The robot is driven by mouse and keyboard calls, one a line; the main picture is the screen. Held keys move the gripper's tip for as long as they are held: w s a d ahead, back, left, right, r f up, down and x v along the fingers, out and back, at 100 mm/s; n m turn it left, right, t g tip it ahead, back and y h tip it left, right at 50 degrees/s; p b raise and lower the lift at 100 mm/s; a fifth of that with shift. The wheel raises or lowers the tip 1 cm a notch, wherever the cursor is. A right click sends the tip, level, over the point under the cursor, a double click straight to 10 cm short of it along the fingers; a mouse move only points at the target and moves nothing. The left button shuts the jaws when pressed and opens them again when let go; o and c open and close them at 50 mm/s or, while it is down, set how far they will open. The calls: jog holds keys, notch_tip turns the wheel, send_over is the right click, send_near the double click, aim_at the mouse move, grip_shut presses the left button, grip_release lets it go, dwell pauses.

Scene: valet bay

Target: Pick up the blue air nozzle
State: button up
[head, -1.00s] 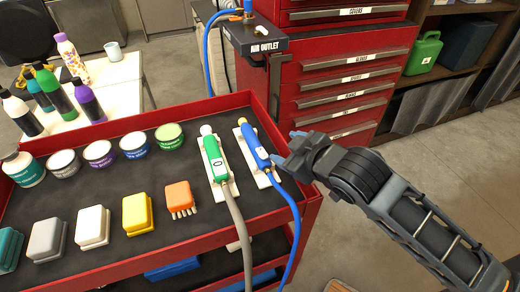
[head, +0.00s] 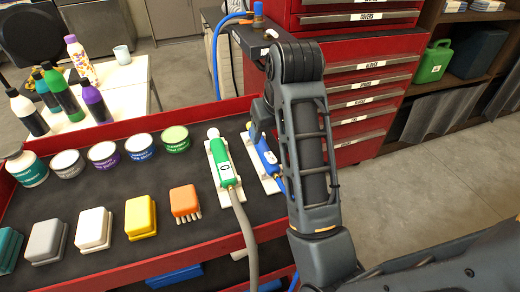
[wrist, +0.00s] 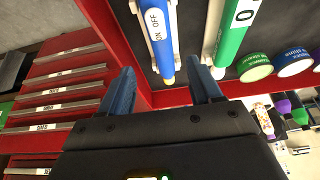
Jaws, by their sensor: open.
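The blue air nozzle (head: 265,152) lies in a white holder on the red cart's dark top, partly hidden behind my arm in the head view. I cannot tell the height gap. In the head view my gripper is mostly hidden behind my own arm.
A green nozzle (head: 223,165) with a grey hose lies just left of the blue one. Round tins, brushes and sponges fill the left of the cart (head: 143,277). A red drawer cabinet (head: 375,75) stands behind, with the air outlet shelf (head: 252,45) beside it.

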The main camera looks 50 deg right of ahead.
aim_at(263, 146)
jog(key=shift+b+x, duration=1.45)
jog(key=shift+x, duration=0.15)
jog(key=shift+w+b+x, duration=0.15)
jog(key=shift+b+x, duration=0.1)
jog(key=shift+x, duration=0.85)
jog(key=shift+w+b+x, duration=0.15)
jog(key=shift+b+x, duration=0.1)
jog(key=shift+x, duration=0.85)
jog(key=shift+r, duration=0.15)
jog(key=shift+c, duration=0.3)
jog(key=c, duration=1.1)
jog(key=shift+r, duration=0.15)
notch_tip(263, 146, up, 4)
jog(key=shift+r+p, duration=0.2)
jog(key=shift+p, duration=0.4)
jog(key=shift+s+d+r+p, duration=1.05)
jog(key=shift+s+d+p, duration=0.3)
jog(key=shift+s, duration=0.1)
jog(key=shift+s+d+r+p, duration=1.05)
jog(key=shift+s+d+p, duration=0.25)
jog(key=shift+s, duration=0.15)
jog(key=shift+s+d+r+p, duration=1.05)
jog(key=shift+s+d+p, duration=0.2)
jog(key=shift+s+p, duration=0.15)
